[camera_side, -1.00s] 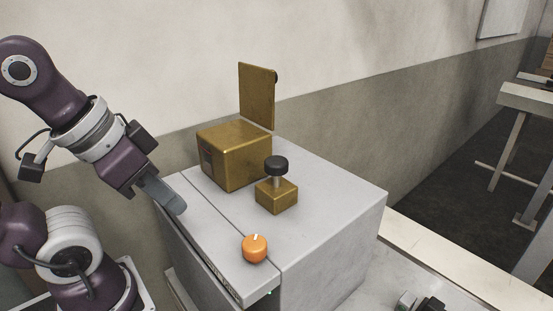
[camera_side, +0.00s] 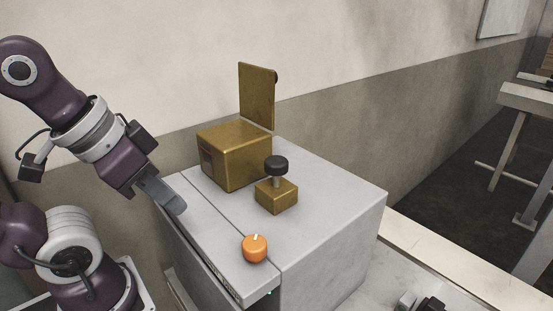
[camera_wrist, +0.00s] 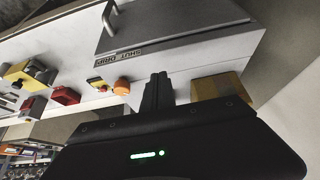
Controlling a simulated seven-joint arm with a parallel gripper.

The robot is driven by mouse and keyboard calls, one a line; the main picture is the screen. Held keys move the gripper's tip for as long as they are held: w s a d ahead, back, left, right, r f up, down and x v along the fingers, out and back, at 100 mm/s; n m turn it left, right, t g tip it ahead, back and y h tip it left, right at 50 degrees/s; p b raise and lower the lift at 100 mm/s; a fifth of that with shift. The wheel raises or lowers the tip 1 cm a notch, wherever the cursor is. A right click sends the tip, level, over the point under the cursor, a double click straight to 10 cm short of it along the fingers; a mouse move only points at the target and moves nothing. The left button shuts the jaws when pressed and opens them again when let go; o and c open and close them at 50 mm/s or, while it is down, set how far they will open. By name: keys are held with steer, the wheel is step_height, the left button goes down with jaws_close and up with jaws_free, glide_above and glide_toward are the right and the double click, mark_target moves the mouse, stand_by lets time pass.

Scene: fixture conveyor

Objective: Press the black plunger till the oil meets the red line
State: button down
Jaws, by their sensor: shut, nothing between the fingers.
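The black plunger (camera_side: 276,165) is a round black knob on a short silver stem. It stands upright on a small brass block (camera_side: 277,196) on top of the grey cabinet. The oil and the red line are too small to make out. My gripper (camera_side: 177,208) is shut and empty at the cabinet's left edge, apart from the plunger. In the wrist view its fingers (camera_wrist: 158,90) are together, with a brass surface (camera_wrist: 219,87) to their right.
An orange knob (camera_side: 255,248) sits on the front of the grey cabinet (camera_side: 335,215), between my gripper's side and the right edge. An upright brass plate (camera_side: 257,95) stands behind the box. The cabinet top right of the plunger is clear. The wall is close behind.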

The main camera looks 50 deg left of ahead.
step_height(320, 180, up, 13)
steer(key=m+t+y, duration=0.1)
steer(key=m+t, duration=0.3)
steer(key=m, duration=0.4)
glide_above(272, 163)
steer(key=shift+f, duration=0.1)
steer(key=shift+f, duration=4.4)
steer(key=shift+f, duration=0.4)
